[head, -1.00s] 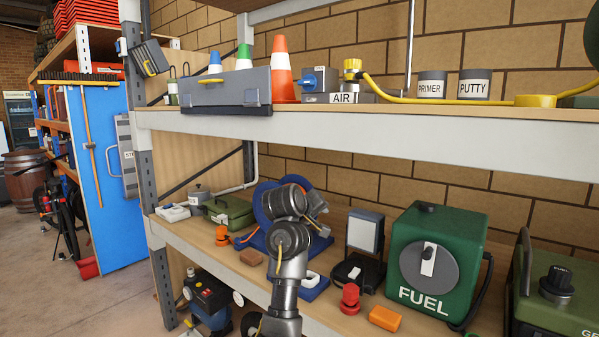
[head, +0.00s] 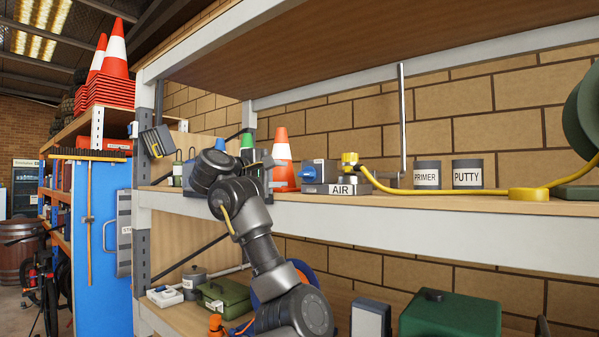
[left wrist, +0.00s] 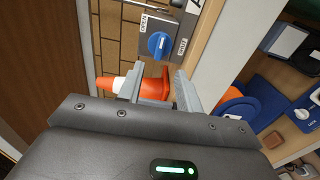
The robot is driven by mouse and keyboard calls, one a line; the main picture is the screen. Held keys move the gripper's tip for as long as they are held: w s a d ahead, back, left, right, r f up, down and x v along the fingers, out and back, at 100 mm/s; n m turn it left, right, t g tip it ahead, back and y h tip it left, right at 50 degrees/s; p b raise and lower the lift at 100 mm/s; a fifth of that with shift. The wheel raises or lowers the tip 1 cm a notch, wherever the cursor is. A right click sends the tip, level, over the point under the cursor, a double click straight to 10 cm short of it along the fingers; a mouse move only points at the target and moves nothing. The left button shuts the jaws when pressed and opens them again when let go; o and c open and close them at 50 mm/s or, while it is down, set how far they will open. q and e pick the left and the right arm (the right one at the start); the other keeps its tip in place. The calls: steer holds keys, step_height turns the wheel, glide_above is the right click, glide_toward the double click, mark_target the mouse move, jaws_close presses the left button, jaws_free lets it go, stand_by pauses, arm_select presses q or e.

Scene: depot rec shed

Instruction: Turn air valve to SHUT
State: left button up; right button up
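The air valve (head: 318,173) stands on the upper shelf beside the AIR label (head: 345,189). It is a grey box with a blue handle (head: 307,173), and a yellow hose fitting is to its right. In the left wrist view the blue handle (left wrist: 159,44) sits between the OPEN and SHUT markings, ahead of the fingertips; I cannot tell exactly which marking it points to. My left gripper (head: 270,172) is left of the valve, in front of an orange cone. In the left wrist view its fingers (left wrist: 158,84) are apart, with nothing between them touching. My right gripper is out of view.
An orange cone (head: 283,160) stands close behind the left gripper. A yellow hose (head: 440,192) runs right along the shelf past PRIMER (head: 427,174) and PUTTY (head: 467,174) tins. The white shelf edge (head: 420,220) runs below; the boarded shelf above leaves open room.

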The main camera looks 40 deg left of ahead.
mark_target(303, 175)
arm_select(q)
steer(key=w+p, duration=0.4)
steer(key=w, duration=0.3)
steer(key=shift+w+r, duration=0.15)
steer(key=shift+w, duration=0.15)
steer(key=shift+w+a, duration=0.1)
steer(key=shift+w, duration=0.4)
steer(key=shift+f, duration=0.2)
jaws_close()
